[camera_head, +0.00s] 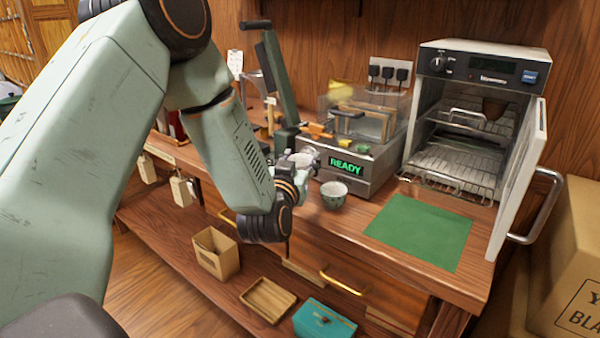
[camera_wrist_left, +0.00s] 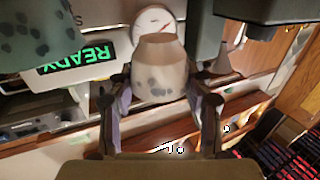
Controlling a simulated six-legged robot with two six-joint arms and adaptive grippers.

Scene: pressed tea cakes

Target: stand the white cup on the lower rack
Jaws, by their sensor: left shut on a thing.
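My left gripper (camera_head: 300,168) is shut on the white cup (camera_wrist_left: 160,78), which has grey spots; its fingers lie on both sides of the cup in the left wrist view (camera_wrist_left: 160,105). In the head view, the cup is a small pale shape (camera_head: 304,157) at the gripper, in front of the machine with the READY display. The lower rack (camera_head: 455,168) is a wire shelf in the open oven (camera_head: 412,125) at the right. It looks empty, and the gripper is well left of it. My right gripper is not in view.
A spotted greenish cup (camera_head: 334,195) stands on the bench near my gripper. A green mat (camera_head: 420,232) lies before the oven. The oven door (camera_head: 520,180) is swung open at the right.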

